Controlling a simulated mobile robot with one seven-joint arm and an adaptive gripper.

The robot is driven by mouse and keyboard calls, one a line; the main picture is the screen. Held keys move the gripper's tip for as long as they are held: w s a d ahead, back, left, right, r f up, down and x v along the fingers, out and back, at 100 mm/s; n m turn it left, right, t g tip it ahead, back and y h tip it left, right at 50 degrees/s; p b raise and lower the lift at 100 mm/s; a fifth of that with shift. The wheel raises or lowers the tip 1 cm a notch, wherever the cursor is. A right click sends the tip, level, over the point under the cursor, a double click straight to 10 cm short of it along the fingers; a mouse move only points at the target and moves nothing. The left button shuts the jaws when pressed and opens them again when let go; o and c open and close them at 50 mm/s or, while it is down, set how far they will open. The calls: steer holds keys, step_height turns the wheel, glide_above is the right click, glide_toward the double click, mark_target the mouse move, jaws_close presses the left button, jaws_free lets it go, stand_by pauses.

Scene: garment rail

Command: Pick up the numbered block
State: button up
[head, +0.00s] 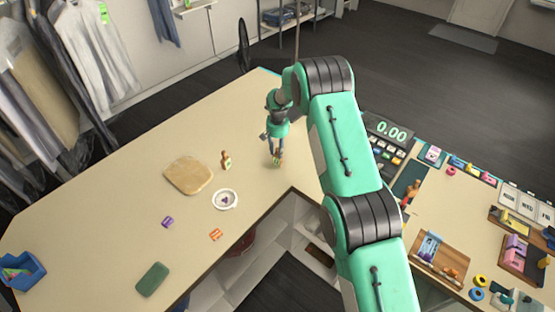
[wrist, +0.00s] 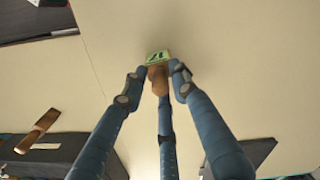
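My gripper (head: 278,151) points down over the table near its inner edge. In the wrist view its blue fingers (wrist: 158,74) come in around a small piece (wrist: 158,57) with a brown rounded top and a pale green face with dark marks, perhaps a number. I cannot tell whether the fingers press on it. In the head view the piece (head: 277,161) shows just under the fingertips, partly hidden. A purple block (head: 168,222) and an orange block (head: 215,235) lie apart at the lower left, with marks too small to read.
A brown wooden stamp-like piece (head: 226,160) stands left of my gripper, beside a tan pad (head: 188,175) and a white ring-shaped dish (head: 225,200). A green pad (head: 152,279) and blue bin (head: 20,271) lie lower left. The register (head: 390,132) stands right.

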jaws_close()
steer(key=shift+r, duration=0.15)
steer(key=shift+r+b, duration=0.3)
steer(key=shift+r, duration=0.4)
steer(key=shift+r+b, duration=0.3)
steer(key=shift+r, duration=0.65)
steer(key=s+d+r+b, duration=0.1)
steer(key=s+d+b, duration=0.1)
steer(key=s, duration=1.3)
steer(key=shift+s+d+r, duration=0.15)
steer(key=shift+s+r, duration=0.1)
steer(key=shift+s, duration=0.15)
